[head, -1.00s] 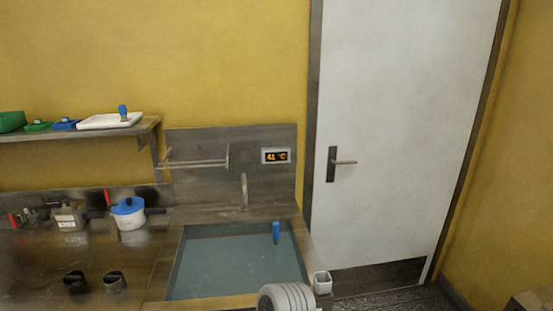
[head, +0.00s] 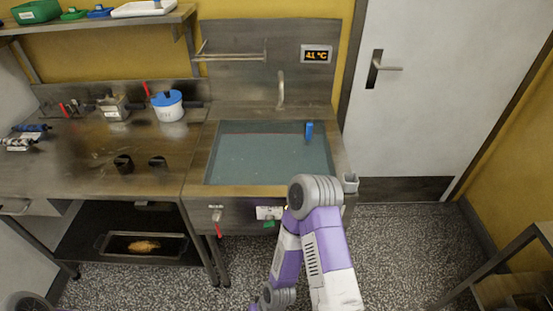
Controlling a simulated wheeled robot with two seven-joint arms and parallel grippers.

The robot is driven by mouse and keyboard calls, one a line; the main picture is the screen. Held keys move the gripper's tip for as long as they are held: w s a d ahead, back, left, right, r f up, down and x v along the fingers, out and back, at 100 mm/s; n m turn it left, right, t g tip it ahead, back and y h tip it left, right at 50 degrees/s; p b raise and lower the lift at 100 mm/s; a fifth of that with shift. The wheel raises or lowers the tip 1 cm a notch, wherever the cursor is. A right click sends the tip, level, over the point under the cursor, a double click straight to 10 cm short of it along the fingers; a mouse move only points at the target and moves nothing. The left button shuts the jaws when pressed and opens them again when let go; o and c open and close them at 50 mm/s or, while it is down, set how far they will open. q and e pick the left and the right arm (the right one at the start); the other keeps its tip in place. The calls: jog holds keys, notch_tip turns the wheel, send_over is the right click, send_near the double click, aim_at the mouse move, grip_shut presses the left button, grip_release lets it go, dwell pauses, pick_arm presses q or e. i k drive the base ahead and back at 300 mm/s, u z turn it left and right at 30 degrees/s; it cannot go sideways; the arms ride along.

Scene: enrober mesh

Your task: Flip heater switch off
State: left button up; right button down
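A white panel (head: 268,212), possibly the heater switch's plate, is on the front face of the sink unit. My purple and white arm stands right beside it and may cover part of it. I cannot make out a switch lever or its position. A small green piece (head: 269,224) is just below the panel. The display (head: 317,54) above the sink reads about 41 °C. The arm's elbow is in front of the sink edge and its lower links run down out of the picture. Neither gripper is in view.
The sink basin (head: 265,160) holds water and a blue object (head: 309,130). A valve with a red handle (head: 218,229) is left of the panel. A white cup (head: 350,184) is at the sink's right edge. Speckled floor (head: 400,240) is clear at right, before a shelf (head: 510,270).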

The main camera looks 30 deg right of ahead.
aim_at(271, 222)
jog(key=u, duration=2.15)
jog(key=k, duration=1.15)
jog(key=z, duration=1.95)
jog(key=i, duration=0.5)
